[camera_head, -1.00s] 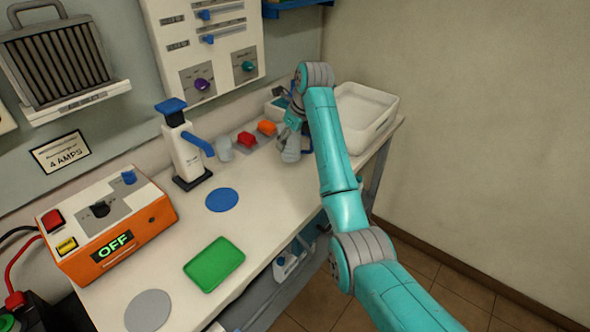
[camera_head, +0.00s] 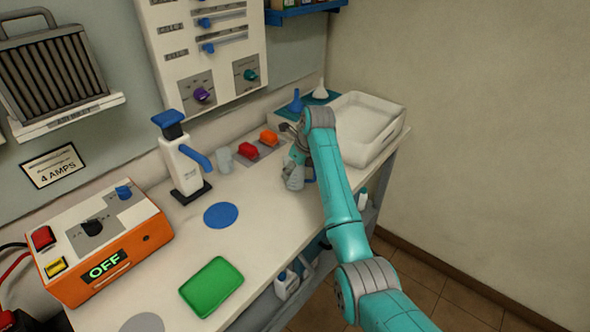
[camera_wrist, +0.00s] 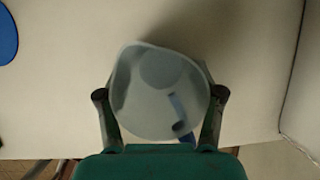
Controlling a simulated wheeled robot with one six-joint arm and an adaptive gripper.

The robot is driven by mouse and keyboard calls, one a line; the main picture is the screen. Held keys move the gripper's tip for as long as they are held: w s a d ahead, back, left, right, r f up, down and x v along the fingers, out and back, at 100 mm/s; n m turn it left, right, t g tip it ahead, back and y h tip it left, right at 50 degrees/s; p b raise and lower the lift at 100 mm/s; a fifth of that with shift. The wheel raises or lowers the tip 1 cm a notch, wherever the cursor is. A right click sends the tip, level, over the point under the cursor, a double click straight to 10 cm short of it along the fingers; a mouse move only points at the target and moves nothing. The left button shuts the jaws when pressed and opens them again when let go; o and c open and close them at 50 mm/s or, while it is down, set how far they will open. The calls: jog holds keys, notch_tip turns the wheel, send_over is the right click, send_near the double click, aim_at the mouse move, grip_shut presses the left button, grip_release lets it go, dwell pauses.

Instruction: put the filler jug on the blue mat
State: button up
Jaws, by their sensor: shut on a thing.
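The filler jug (camera_wrist: 160,90) is a translucent grey-white vessel with a blue strip on it. In the wrist view I look down into its round mouth. My gripper (camera_wrist: 160,105) is shut on it, one finger on each side. In the head view the jug (camera_head: 293,180) hangs under my gripper (camera_head: 297,158), partly hidden by it, over the right part of the bench. Its height above the bench is hard to tell. The round blue mat (camera_head: 221,215) lies bare on the bench to its left; its edge shows in the wrist view (camera_wrist: 6,35).
A white pump dispenser (camera_head: 184,165) with a blue lever stands behind the mat, beside a clear cup (camera_head: 224,160). A white tray (camera_head: 362,152) is to the right, a green mat (camera_head: 212,286) in front. Bench between jug and blue mat is clear.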

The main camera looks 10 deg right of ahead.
jog(key=o, duration=1.6)
jog(key=shift+f, duration=0.1)
jog(key=shift+c, duration=0.2)
